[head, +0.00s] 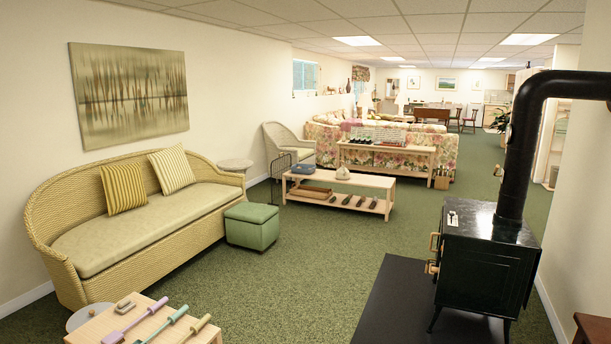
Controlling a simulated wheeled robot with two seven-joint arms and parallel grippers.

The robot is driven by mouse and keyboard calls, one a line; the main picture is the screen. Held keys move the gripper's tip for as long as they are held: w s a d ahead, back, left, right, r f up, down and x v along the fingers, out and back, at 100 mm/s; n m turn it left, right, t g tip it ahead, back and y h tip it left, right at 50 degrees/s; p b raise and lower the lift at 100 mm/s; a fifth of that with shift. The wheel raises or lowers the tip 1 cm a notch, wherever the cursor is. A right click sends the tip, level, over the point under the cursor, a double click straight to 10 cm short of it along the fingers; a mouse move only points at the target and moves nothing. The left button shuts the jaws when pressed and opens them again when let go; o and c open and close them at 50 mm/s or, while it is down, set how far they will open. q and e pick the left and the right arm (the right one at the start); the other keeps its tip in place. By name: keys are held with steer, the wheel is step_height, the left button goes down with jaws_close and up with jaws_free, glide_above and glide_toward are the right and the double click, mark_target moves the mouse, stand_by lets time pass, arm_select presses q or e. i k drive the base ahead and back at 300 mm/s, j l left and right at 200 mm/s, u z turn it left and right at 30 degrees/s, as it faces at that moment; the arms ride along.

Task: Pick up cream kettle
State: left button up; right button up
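A small cream rounded object (343,173), which looks like the cream kettle, stands on top of the light wooden coffee table (375,181) in the middle distance. It is too small to make out a handle or spout clearly. Neither of my grippers is in the head view, and nothing of my arms shows near the table.
A dark grey-blue item (304,167) is also on the coffee table. A green ottoman (252,226) and wicker sofa (150,230) stand left. A low table with tools (88,335) is near at lower left. A black stove (485,260) stands right. Green carpet between is clear.

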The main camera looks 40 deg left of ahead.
mark_target(342, 173)
steer(key=u, duration=1.2)
steer(key=z, duration=0.1)
steer(key=i, duration=6.25)
